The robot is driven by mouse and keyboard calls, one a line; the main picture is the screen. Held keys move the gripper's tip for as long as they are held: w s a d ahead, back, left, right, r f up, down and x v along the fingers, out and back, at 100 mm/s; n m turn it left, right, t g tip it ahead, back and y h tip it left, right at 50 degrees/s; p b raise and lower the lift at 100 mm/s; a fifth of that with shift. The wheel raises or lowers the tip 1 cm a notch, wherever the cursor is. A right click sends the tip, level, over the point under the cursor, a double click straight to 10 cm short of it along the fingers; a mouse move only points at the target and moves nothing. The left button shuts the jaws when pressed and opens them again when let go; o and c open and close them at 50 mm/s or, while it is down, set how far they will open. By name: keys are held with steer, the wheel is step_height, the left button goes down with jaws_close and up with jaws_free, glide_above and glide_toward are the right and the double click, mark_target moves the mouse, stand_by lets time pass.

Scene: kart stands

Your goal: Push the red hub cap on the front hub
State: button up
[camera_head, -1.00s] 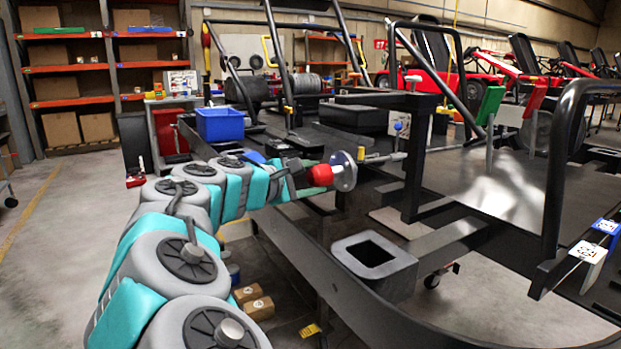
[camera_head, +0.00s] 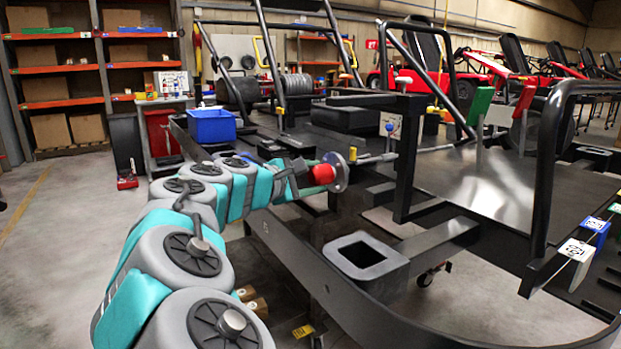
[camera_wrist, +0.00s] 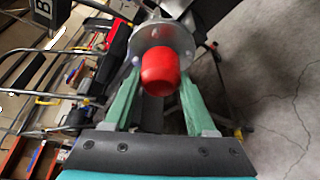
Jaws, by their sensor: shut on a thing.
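The red hub cap (camera_head: 323,174) is held between the green fingers of my gripper (camera_head: 318,180). In the wrist view the rounded cap (camera_wrist: 165,76) sits between the two fingertips of my gripper (camera_wrist: 160,84). The front hub is a round grey flange (camera_head: 340,172) on the end of an axle at the side of the black kart frame. The cap lies directly in front of the flange's middle; in the wrist view it overlaps the hub face (camera_wrist: 158,42). The contact between cap and hub is hidden, so I cannot tell how far on it is.
The black kart frame (camera_head: 285,248) runs below and right of my arm. A square black socket (camera_head: 365,257) stands in front of the hub. A blue bin (camera_head: 212,126) is behind my arm. A white and a blue block (camera_head: 577,250) are at the right. Open floor lies left.

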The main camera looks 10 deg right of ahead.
steer(key=shift+w+d, duration=0.15)
steer(key=shift+d, duration=0.35)
steer(key=o, duration=1.4)
steer(key=b+v, duration=0.1)
steer(key=v, duration=0.6)
steer(key=shift+s+a, duration=0.2)
steer(key=shift+a, duration=0.15)
